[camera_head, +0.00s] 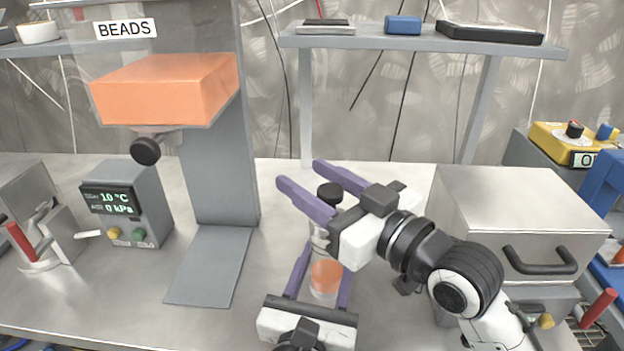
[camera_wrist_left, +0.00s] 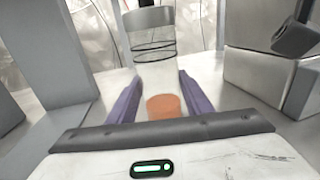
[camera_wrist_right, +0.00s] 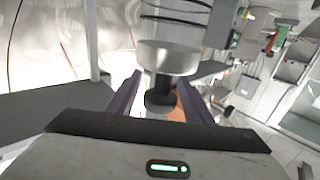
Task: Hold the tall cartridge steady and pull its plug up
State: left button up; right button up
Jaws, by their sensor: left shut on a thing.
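The tall cartridge (camera_head: 325,279) is a clear upright tube with orange fill low inside; it also shows in the left wrist view (camera_wrist_left: 163,105). Its black plug (camera_head: 329,191) sits at the top; the right wrist view shows a black knob (camera_wrist_right: 160,96) near a grey collar. My left gripper (camera_head: 328,258) is shut on the cartridge's lower body, one purple finger on each side. My right gripper (camera_head: 298,175) is open at the top, its fingers apart on either side of the plug. Its hand hides part of the upper tube.
A BEADS hopper (camera_head: 165,88) on a grey stand rises left of the cartridge. A metal box (camera_head: 515,215) with a black handle stands at right. A shelf (camera_head: 400,42) with small items is behind. A display unit (camera_head: 124,205) stands at left. Bare bench lies around the cartridge.

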jog(key=shift+d, duration=0.1)
jog(key=v, duration=1.2)
